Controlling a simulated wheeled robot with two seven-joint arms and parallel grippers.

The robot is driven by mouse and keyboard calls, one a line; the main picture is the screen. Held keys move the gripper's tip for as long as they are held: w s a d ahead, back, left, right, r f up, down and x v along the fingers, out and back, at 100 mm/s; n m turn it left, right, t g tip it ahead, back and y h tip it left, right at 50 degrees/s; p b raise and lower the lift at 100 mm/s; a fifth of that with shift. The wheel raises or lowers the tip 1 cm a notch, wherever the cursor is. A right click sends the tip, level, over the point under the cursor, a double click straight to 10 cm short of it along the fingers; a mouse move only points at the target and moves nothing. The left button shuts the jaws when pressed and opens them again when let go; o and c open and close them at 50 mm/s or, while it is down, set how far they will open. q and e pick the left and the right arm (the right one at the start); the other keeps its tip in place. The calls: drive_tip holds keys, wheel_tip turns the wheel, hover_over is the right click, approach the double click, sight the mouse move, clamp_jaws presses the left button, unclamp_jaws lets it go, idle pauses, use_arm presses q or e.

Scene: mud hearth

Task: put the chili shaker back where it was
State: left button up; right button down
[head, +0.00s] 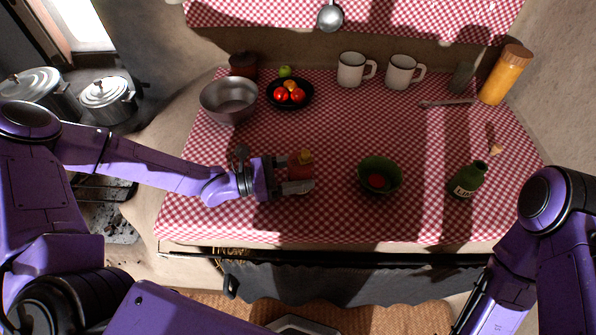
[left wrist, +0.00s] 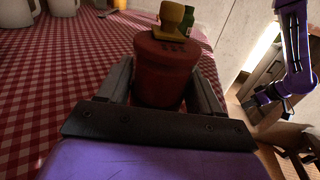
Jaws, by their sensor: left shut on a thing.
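The chili shaker (head: 300,172) is a small red cylinder with a yellowish top. My left gripper (head: 299,176) is shut around its body at the left-middle of the table. In the left wrist view the red shaker (left wrist: 165,72) stands between the two fingers (left wrist: 163,90), with its yellowish top at the far end. I cannot tell whether its base touches the cloth. My right arm shows at the lower right of the head view; its gripper is not visible there.
A green bowl (head: 380,165) with something red inside and a green bottle (head: 467,180) stand to the right. Behind are a metal bowl (head: 229,114), a black fruit bowl (head: 303,104), two mugs (head: 351,75) and an orange jar (head: 505,80). The checkered cloth (head: 330,130) between is mostly clear.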

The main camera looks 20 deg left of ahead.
use_arm(q)
drive_tip(key=shift+f+b, duration=0.2)
drive_tip(key=shift+b, duration=0.15)
drive_tip(key=o, duration=1.1)
drive_tip(key=shift+r, duration=0.1)
drive_tip(key=shift+o, duration=0.2)
drive_tip(key=shift+r+p, duration=0.2)
drive_tip(key=shift+p, duration=0.15)
drive_tip(key=p+v, duration=0.2)
drive_tip(key=v, duration=0.3)
drive_tip(key=p+v, duration=0.2)
drive_tip(key=v, duration=0.4)
drive_tip(key=shift+s+a+r+p, duration=0.15)
drive_tip(key=shift+a+r+p, duration=0.05)
drive_tip(key=shift+a+p, duration=0.1)
drive_tip(key=shift+s+a+f, duration=0.15)
drive_tip(key=shift+f, duration=0.1)
